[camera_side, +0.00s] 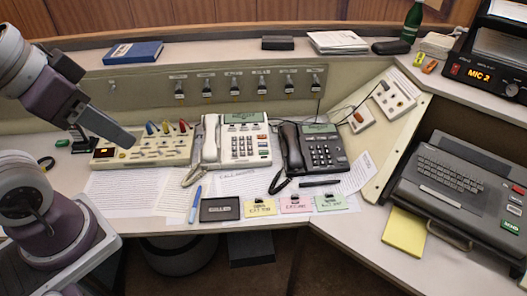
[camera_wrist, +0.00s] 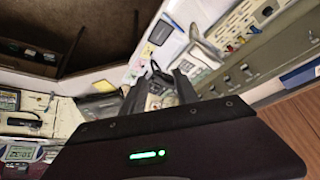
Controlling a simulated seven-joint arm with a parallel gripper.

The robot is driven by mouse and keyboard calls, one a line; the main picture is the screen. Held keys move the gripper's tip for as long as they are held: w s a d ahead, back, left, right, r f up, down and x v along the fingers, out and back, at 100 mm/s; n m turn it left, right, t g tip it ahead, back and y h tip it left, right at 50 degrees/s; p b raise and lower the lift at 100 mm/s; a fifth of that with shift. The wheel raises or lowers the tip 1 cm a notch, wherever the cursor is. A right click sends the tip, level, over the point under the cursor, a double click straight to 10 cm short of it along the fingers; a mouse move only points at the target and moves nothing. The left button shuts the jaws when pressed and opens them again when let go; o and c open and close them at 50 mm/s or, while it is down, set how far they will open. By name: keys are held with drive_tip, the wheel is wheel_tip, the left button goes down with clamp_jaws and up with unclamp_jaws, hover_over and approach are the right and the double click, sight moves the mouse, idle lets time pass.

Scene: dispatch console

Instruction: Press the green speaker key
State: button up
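The white desk phone (camera_side: 243,146) and the black desk phone (camera_side: 323,156) stand mid-desk, each with a grey display, a keypad and a handset on its left. Small coloured keys line the right side of the white phone. They are too small to read, so I cannot tell which is the green speaker key. A larger green key (camera_side: 510,226) sits on the keyboard terminal (camera_side: 447,183) at right. My gripper (camera_side: 88,142) hangs above the left end of the switch panel, clear of both phones. In the wrist view its fingers (camera_wrist: 160,78) look apart with nothing held.
The cream switch panel (camera_side: 145,152) with coloured levers stands left of the phones. Coloured note cards (camera_side: 296,204), a black plate (camera_side: 220,209) and a blue pen (camera_side: 195,204) lie in front. A green bottle (camera_side: 412,22) stands on the back shelf. The space above the desk is open.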

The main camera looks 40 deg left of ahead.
clamp_jaws()
drive_tip(key=shift+w, duration=0.1)
idle(1.6)
